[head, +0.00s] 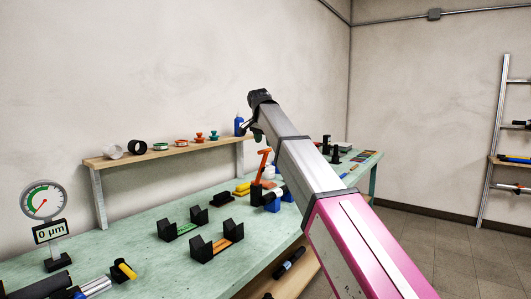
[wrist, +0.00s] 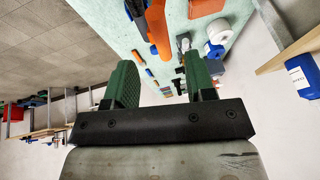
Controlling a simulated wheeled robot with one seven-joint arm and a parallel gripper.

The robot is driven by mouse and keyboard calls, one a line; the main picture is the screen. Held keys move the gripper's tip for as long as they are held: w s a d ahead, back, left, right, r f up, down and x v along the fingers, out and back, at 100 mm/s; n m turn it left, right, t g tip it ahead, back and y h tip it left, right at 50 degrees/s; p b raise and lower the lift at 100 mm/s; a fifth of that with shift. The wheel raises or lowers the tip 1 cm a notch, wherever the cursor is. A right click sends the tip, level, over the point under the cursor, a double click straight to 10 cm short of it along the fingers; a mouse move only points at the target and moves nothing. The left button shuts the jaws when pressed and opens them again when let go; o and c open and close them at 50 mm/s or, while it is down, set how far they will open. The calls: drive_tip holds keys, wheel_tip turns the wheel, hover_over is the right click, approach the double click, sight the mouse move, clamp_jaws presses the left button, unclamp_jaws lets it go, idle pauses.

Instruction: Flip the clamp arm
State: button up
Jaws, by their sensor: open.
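The orange clamp arm (head: 264,163) stands raised and slightly tilted above the pale green bench (head: 150,233). A dark cylinder and blue block (head: 273,202) sit at its foot. In the wrist view a long orange part (wrist: 158,30), which looks like the clamp arm, runs down from the top edge beyond my fingers. My gripper (head: 254,133) is up near the wall shelf, above and left of the clamp arm in the head view. In the wrist view its green-padded fingers (wrist: 162,80) are apart with nothing between them. My arm hides part of the bench behind it.
A wooden shelf (head: 170,153) with spools and a blue bottle (head: 239,125) runs along the wall close to my gripper. Black V-block stands (head: 216,242), a dial gauge (head: 43,204) and small tools occupy the bench. The bench's front left surface has clear patches.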

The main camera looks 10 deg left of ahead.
sight(266, 150)
drive_tip(key=x, duration=0.6)
clamp_jaws()
drive_tip(key=shift+d, duration=0.1)
